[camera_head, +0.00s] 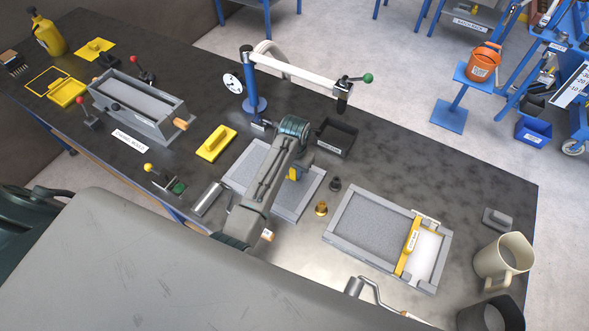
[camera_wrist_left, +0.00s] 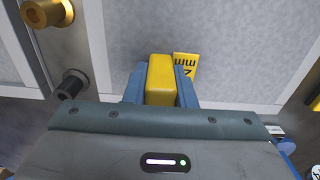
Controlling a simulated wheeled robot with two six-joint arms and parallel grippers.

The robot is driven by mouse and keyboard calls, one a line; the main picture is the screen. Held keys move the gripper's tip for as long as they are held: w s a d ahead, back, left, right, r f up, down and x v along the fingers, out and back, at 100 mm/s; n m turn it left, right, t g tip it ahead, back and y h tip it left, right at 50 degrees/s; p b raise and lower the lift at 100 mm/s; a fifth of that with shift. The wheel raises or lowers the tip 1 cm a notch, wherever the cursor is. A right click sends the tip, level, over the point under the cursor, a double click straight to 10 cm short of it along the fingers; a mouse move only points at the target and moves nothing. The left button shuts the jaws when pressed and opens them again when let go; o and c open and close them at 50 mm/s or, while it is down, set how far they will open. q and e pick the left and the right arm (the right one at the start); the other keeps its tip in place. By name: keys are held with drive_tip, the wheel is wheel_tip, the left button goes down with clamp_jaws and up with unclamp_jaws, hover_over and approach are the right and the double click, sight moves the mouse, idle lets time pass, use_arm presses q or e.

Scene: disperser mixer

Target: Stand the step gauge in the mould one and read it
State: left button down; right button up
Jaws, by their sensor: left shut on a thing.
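My left gripper (camera_head: 299,166) is shut on the yellow step gauge (camera_head: 293,174). In the left wrist view its blue-grey fingers (camera_wrist_left: 160,88) clasp a yellow block (camera_wrist_left: 160,72), and a yellow plate with black marks (camera_wrist_left: 186,65) shows beside it. The gauge is over a shallow grey tray with a speckled grey floor (camera_head: 247,166), which I take for mould one. The gauge's lower end is hidden, so I cannot tell whether it touches the floor. My forearm covers the middle of this tray. My right gripper is out of view.
A second grey tray (camera_head: 331,232) with a yellow bar (camera_head: 409,246) lies right of the first. A brass piece (camera_head: 321,209) and a dark one (camera_head: 335,184) stand between the trays. A black box (camera_head: 335,138) and a blue stand with a white arm (camera_head: 300,72) are behind.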

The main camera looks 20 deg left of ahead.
use_arm(q)
drive_tip(key=shift+f, duration=0.15)
drive_tip(key=c, duration=1.1)
unclamp_jaws()
